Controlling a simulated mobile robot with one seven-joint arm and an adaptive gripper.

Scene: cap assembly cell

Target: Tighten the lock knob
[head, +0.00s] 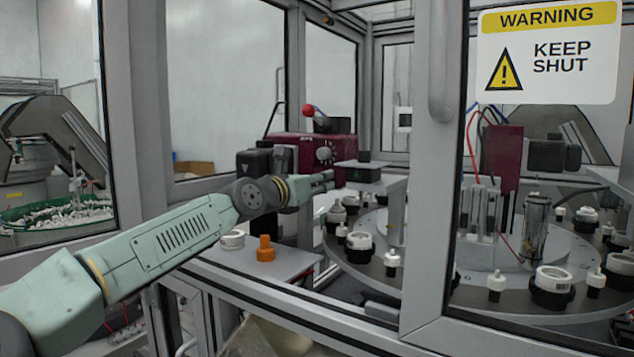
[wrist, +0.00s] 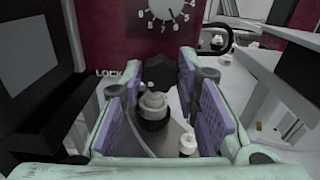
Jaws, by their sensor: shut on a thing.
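The lock knob (wrist: 158,70) is a dark, blocky knob on the maroon unit (wrist: 110,30), just right of the white LOCK lettering (wrist: 109,73). In the wrist view my gripper (wrist: 158,78) has its purple-padded fingers on both sides of the knob and is shut on it. In the head view my gripper (head: 328,180) reaches right, in front of the maroon unit (head: 290,147), below its round dial (head: 325,154). The knob is hidden there. A numbered white dial (wrist: 168,12) sits above the knob in the wrist view.
A rotary table (head: 430,285) carries several black holders with white caps, right of my gripper. The door frame (head: 432,200) stands close on the right.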

